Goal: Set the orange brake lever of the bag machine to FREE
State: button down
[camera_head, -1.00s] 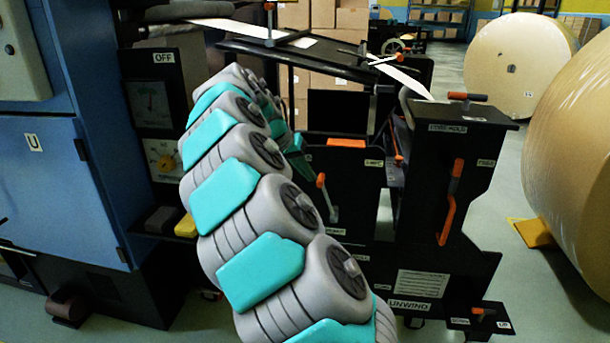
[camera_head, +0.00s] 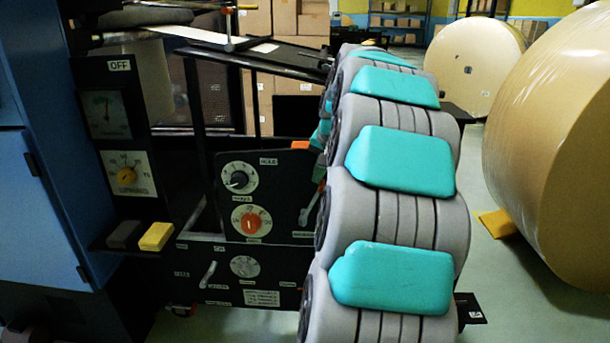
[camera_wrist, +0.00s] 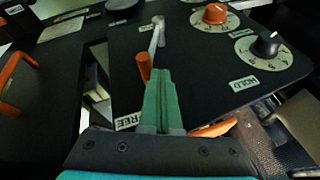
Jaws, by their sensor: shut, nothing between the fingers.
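An orange lever piece (camera_wrist: 215,130) shows at the panel edge in the wrist view, just right of my fingers and partly hidden by my gripper body. It appears nearer the HOLD label (camera_wrist: 244,83) than the FREE label (camera_wrist: 133,121). In the head view an orange tip (camera_head: 301,145) sticks up at the panel's top edge, right of HOLD. My gripper (camera_wrist: 160,90) is shut and empty, its green fingers over the panel between the two labels. Contact with the lever cannot be told.
A grey lever with an orange knob (camera_wrist: 144,67) stands close to my fingertips. An orange dial (camera_wrist: 215,14) and a black knob (camera_wrist: 266,44) sit on the same panel. An orange U-shaped handle (camera_wrist: 14,75) is at left. Large paper rolls (camera_head: 560,150) stand at right.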

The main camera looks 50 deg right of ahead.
jog(key=shift+s+d+f+b, duration=0.3)
jog(key=shift+s+d, duration=0.15)
jog(key=shift+s, duration=0.15)
jog(key=shift+s+d+f+b, duration=0.15)
jog(key=shift+s+d+f, duration=0.15)
jog(key=shift+s+d, duration=0.2)
jog(key=shift+s+f, duration=0.1)
jog(key=shift+s, duration=0.05)
jog(key=r, duration=0.1)
jog(key=w+a+r+p, duration=0.1)
jog(key=w+r, duration=0.1)
jog(key=r, duration=0.1)
jog(key=shift+a+p, duration=0.2)
jog(key=shift+p, duration=0.2)
jog(key=s+d+b+v, duration=0.1)
jog(key=v, duration=0.8)
jog(key=shift+s, duration=0.45)
jog(key=shift+a, duration=0.1)
